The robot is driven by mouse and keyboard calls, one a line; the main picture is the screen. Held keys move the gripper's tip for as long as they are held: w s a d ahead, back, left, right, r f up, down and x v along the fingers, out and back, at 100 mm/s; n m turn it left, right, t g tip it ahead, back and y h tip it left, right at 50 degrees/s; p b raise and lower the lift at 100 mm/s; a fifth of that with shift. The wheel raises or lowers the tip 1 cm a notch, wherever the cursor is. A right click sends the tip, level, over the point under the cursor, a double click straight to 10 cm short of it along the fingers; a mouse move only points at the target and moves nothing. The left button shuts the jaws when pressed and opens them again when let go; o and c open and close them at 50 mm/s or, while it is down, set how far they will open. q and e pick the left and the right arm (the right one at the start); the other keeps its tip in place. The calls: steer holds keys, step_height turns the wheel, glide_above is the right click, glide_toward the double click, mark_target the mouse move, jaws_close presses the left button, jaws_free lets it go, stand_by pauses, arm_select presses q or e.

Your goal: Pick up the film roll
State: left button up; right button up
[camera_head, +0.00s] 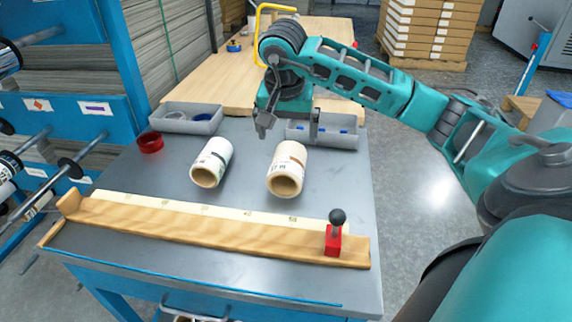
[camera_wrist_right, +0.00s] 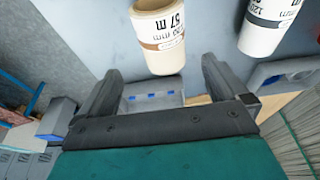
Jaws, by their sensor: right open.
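Two white film rolls lie on the grey table in the head view, a left one (camera_head: 212,160) and a right one (camera_head: 289,165), each with an open brown core facing the front. My right gripper (camera_head: 288,132) is open and empty, above the table just behind the right roll. In the right wrist view the spread fingers (camera_wrist_right: 160,78) point toward one printed roll (camera_wrist_right: 158,36), which is not between them. The other roll (camera_wrist_right: 266,26) shows at the upper right there. Which roll the task means is unclear. My left gripper is out of view.
Grey bins, one at left (camera_head: 187,118) and one at right (camera_head: 335,135), stand at the table's back. A red ring (camera_head: 150,142) lies at left. A wooden rail (camera_head: 200,222) with a red black-knobbed block (camera_head: 333,240) runs along the front. The table around the rolls is clear.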

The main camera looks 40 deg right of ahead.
mark_target(287, 157)
steer(key=x, duration=0.7)
steer(key=shift+d+f+b, duration=0.1)
steer(key=shift+f+b, duration=0.05)
steer(key=shift+b, duration=0.2)
steer(key=shift+x, duration=2.7)
steer(key=shift+w, duration=0.15)
steer(key=shift+c, duration=0.3)
steer(key=c, duration=0.9)
steer(key=shift+c, duration=0.2)
step_height(287, 157, up, 20)
steer(key=p, duration=0.2)
